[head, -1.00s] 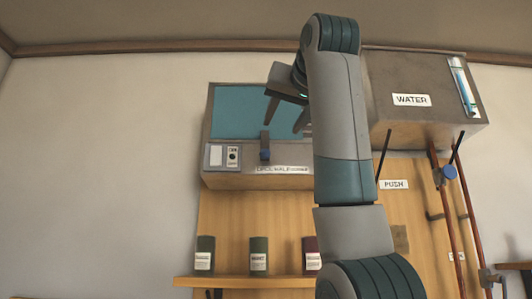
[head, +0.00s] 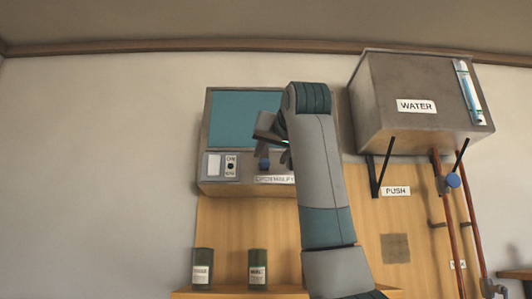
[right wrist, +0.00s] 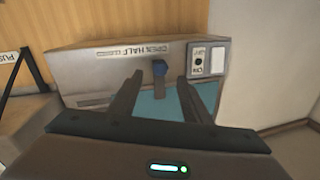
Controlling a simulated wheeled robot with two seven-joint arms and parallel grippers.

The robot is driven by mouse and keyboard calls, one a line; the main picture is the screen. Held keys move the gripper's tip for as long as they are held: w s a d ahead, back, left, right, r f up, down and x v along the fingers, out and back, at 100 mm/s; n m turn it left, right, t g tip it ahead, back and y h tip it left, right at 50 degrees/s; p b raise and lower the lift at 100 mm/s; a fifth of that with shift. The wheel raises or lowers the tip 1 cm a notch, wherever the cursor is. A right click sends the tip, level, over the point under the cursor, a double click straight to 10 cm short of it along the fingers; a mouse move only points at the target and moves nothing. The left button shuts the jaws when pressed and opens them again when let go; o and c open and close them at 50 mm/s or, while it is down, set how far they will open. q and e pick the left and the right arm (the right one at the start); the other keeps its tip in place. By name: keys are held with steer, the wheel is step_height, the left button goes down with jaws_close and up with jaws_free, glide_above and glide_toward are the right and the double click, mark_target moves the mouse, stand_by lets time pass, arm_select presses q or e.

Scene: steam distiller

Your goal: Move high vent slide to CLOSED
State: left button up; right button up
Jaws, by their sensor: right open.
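The knob stands near the strip's left end in the head view. My right gripper (head: 273,155) is open, its fingers on either side of the knob; contact cannot be told. My left gripper is out of view.
A small switch plate (head: 230,166) sits left of the knob. A WATER tank (head: 405,85) on black brackets is to the right, with copper pipes and a blue valve (head: 453,180) below. Dark canisters (head: 257,268) stand below the box.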

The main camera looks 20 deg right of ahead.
mark_target(266, 162)
steer(key=w+p, duration=0.1)
steer(key=w, duration=0.1)
steer(key=w+p, duration=0.2)
steer(key=w, duration=0.1)
steer(key=shift+w+d+r, duration=0.1)
steer(key=shift+d+r, duration=0.05)
steer(key=shift+d, duration=0.05)
steer(key=shift+w+p, duration=0.3)
steer(key=shift+w, duration=0.5)
steer(key=shift+c, duration=0.4)
jaws_close()
steer(key=shift+s+d, duration=0.1)
